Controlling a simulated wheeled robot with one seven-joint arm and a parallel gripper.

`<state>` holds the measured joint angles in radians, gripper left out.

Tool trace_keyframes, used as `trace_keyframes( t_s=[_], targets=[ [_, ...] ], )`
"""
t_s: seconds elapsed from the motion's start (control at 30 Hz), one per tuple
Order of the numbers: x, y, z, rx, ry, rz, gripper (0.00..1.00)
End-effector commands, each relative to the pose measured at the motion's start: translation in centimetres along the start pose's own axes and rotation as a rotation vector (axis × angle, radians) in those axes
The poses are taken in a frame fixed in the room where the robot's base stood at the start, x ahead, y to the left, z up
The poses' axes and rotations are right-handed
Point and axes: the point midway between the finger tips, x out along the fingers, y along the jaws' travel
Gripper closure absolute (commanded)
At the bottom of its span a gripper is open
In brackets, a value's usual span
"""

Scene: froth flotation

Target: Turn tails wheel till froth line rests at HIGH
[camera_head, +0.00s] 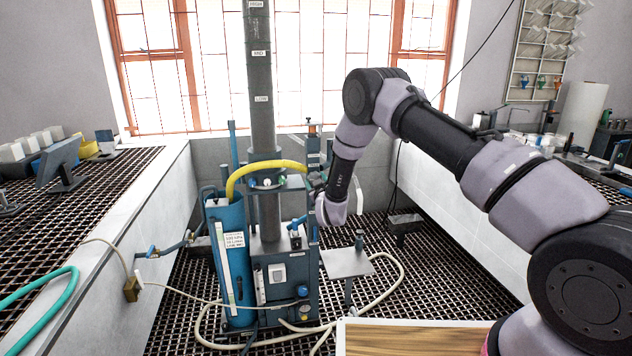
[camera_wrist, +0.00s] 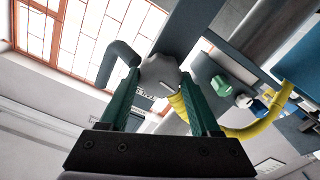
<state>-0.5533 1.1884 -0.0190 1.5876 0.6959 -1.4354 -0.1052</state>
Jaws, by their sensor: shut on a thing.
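A pale grey lobed wheel (camera_wrist: 158,70), which looks like the tails wheel, sits between the green fingers of my gripper (camera_wrist: 160,80) in the wrist view. The fingers are shut on its sides. In the head view my gripper (camera_head: 318,186) reaches the right side of the column rig, and the wheel is hidden there. The tall dark column (camera_head: 262,125) carries a HIGH label (camera_head: 255,4) at the top, a MID label (camera_head: 258,53) and a LOW label (camera_head: 261,98). I cannot make out a froth line on it.
A green knob (camera_wrist: 222,85) is close to the right finger in the wrist view. A small grey stand (camera_head: 345,264) stands right of the rig. Pale hoses lie on the grating.

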Motion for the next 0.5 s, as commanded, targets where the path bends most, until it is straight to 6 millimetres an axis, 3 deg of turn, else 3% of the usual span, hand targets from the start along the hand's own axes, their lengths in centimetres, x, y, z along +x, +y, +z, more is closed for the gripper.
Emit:
trace_keyframes(
  t_s=[0.03, 0.43, 0.47, 0.5],
  targets=[
    [0.31, 0.2, -0.83, 0.004, 0.016, 0.004, 0.92],
    [0.33, 0.26, -0.83, 0.008, 0.016, 0.005, 0.92],
    [0.33, 0.26, -0.84, 0.008, 0.017, 0.005, 0.25],
    [0.33, 0.27, -0.83, 0.008, 0.016, 0.005, 0.1]
  ],
)
